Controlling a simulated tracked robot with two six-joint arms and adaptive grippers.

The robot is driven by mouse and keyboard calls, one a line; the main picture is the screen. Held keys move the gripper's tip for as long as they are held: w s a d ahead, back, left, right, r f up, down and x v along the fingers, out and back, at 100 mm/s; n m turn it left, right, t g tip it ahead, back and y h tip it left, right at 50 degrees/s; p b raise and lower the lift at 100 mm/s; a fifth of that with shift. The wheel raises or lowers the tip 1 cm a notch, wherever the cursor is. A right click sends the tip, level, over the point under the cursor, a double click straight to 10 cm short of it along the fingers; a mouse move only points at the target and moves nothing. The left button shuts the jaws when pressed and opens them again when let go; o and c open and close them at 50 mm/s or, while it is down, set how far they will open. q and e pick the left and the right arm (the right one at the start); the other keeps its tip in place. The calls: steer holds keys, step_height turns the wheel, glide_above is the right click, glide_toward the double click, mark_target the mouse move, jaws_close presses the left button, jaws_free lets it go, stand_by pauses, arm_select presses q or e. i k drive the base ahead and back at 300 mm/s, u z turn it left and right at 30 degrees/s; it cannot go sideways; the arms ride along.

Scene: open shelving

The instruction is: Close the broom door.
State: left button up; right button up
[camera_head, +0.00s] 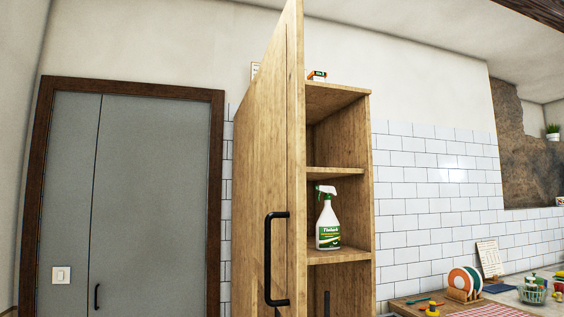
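The broom door (278,170) is a tall wooden cabinet door that stands wide open, swung out toward me on the left side of the cabinet. A black bar handle (268,258) is on its face near the free edge. The wooden cabinet (372,190) behind it shows open shelves, with a white and green spray bottle (328,220) on the middle shelf. The lower part of the cabinet is cut off by the frame. Neither of my grippers is in view.
A grey door (150,190) with a dark wood frame is at the left. A counter (400,306) with plates (462,280), a basket (532,293) and small items is at the lower right. Small boxes (317,75) sit on top of the cabinet.

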mark_target(278, 240)
steer(key=u, duration=0.15)
steer(key=i, duration=0.9)
steer(key=z, duration=0.05)
